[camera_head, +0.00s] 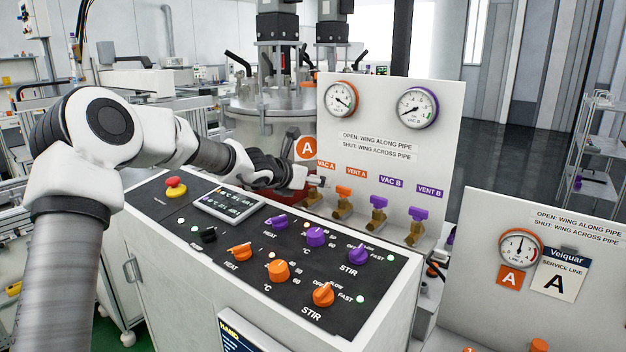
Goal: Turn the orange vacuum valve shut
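My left arm comes in from the left over the black control panel (150,199). My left gripper (318,182) is at the left end of the valve row, just under the VAC A label (326,165). It covers the orange VAC A valve, so I cannot tell its wing angle, nor whether the fingers are shut on it. To its right stand the orange VENT A valve (343,190), the purple VAC B valve (378,201) and the purple VENT B valve (418,213). The orange-rimmed gauge (341,98) is above them. My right gripper is not in view.
A red stop button (175,188), a small screen (226,204) and several orange and purple knobs sit on the panel below my arm. A purple-rimmed gauge (417,108) is on the upright board. A second board with a service-line sign (560,274) stands at right.

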